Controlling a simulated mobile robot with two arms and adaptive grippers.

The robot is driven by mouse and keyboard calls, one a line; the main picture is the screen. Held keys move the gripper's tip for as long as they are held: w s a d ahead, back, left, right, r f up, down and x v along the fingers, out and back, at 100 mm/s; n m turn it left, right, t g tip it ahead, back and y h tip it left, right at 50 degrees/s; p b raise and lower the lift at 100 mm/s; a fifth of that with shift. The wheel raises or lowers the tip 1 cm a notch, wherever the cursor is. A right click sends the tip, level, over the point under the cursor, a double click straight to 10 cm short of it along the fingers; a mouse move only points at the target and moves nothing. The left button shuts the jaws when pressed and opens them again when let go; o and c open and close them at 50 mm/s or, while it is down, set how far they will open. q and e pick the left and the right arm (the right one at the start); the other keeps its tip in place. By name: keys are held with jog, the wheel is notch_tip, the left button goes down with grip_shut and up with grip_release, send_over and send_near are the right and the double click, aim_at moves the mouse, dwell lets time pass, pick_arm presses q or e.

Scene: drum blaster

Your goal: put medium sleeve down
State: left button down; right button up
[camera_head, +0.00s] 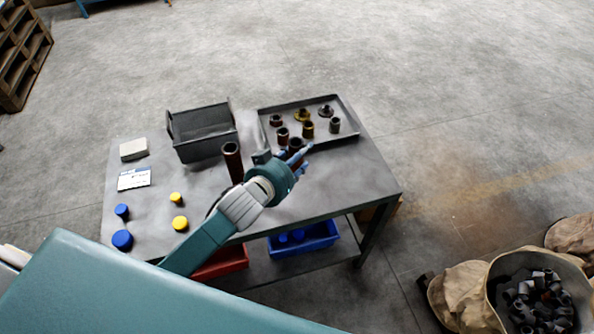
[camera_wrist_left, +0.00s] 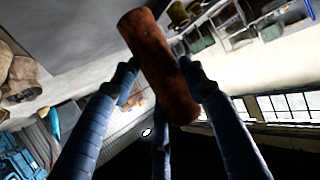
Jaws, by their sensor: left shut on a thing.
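My left gripper (camera_head: 302,158) is over the table, just in front of the tray's near edge. It is shut on a rusty brown sleeve (camera_wrist_left: 160,65), which shows tilted between the blue fingers (camera_wrist_left: 160,85) in the left wrist view. In the head view the sleeve (camera_head: 295,145) is partly hidden by the gripper. I cannot tell whether its lower end touches the table. A dark metal tray (camera_head: 350,110) at the table's back right holds several short sleeves and flanged parts. A taller brown sleeve (camera_head: 232,162) stands upright on the table, left of the gripper. My right gripper is out of view.
A dark open bin (camera_head: 200,130) stands at the back left. A white box (camera_head: 133,149), a card (camera_head: 134,179), blue caps (camera_head: 122,239) and yellow caps (camera_head: 180,223) lie at the left. The table's right part (camera_head: 355,180) is clear. A blue crate (camera_head: 305,240) sits below.

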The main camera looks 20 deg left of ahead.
pick_arm(q)
notch_tip(320, 180, down, 6)
jog(key=shift+f, duration=0.25)
jog(key=c, duration=1)
grip_release()
jog(key=shift+f, duration=0.15)
jog(key=shift+s, duration=0.15)
jog(key=v, duration=1.2)
jog(key=shift+b, duration=0.4)
